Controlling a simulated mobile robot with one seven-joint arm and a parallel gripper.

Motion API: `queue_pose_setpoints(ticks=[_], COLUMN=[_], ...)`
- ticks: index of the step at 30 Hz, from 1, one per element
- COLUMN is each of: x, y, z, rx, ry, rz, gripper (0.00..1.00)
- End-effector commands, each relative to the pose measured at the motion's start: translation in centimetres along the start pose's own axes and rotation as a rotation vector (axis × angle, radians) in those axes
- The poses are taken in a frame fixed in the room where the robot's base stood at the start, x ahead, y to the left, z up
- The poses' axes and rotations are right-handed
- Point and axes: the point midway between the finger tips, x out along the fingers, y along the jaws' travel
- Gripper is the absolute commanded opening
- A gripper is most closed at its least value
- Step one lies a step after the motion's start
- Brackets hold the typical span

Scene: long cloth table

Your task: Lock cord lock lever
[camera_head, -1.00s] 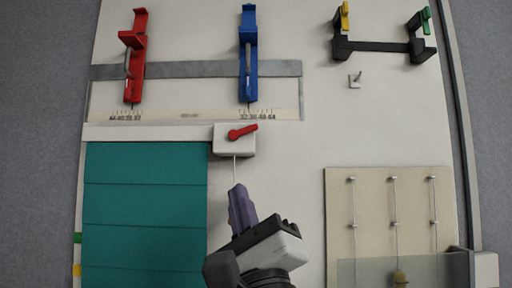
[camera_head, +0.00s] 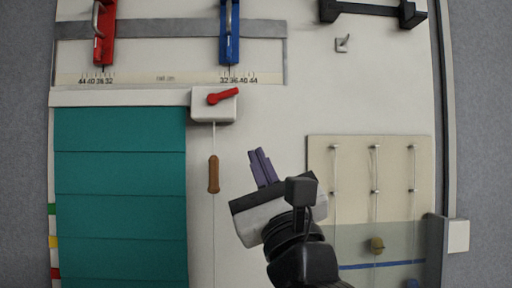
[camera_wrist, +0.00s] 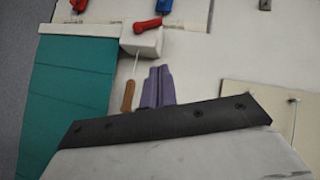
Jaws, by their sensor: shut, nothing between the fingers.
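The cord lock is a white box (camera_head: 213,109) at the top right corner of the teal blind. Its red lever (camera_head: 222,96) points right and slightly up. In the wrist view the lever (camera_wrist: 147,25) sits on the white box (camera_wrist: 141,43). A thin cord runs down from the lock, with a brown wooden handle (camera_head: 213,174) on it. My gripper (camera_head: 259,152) is shut and empty, its purple fingers right of the handle and below the lock, apart from both. In the wrist view my fingers (camera_wrist: 158,75) also appear right of the handle.
The teal blind (camera_head: 120,180) hangs left of the cord. A beige panel (camera_head: 320,175) with several pins and strings is at the right. Red (camera_head: 104,45) and blue (camera_head: 229,40) sliders sit above.

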Motion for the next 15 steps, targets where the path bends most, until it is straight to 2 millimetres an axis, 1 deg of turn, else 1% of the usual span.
queue_pose_setpoints(ticks=[1,9,11,12,15], x=[1.4,7.4,8.5,8.9,9.7], y=[-0.1,-0.1,-0.1,-0.2,-0.1], z=[0.3,0.3,0.3,1.1,2.0], rx=[0.001,0.001,0.000,-0.002,-0.001], ry=[0.002,0.003,0.003,0.000,0.000], rz=[0.003,0.002,0.002,0.001,0.001], gripper=[0.00,0.00,0.00,0.00,0.00])
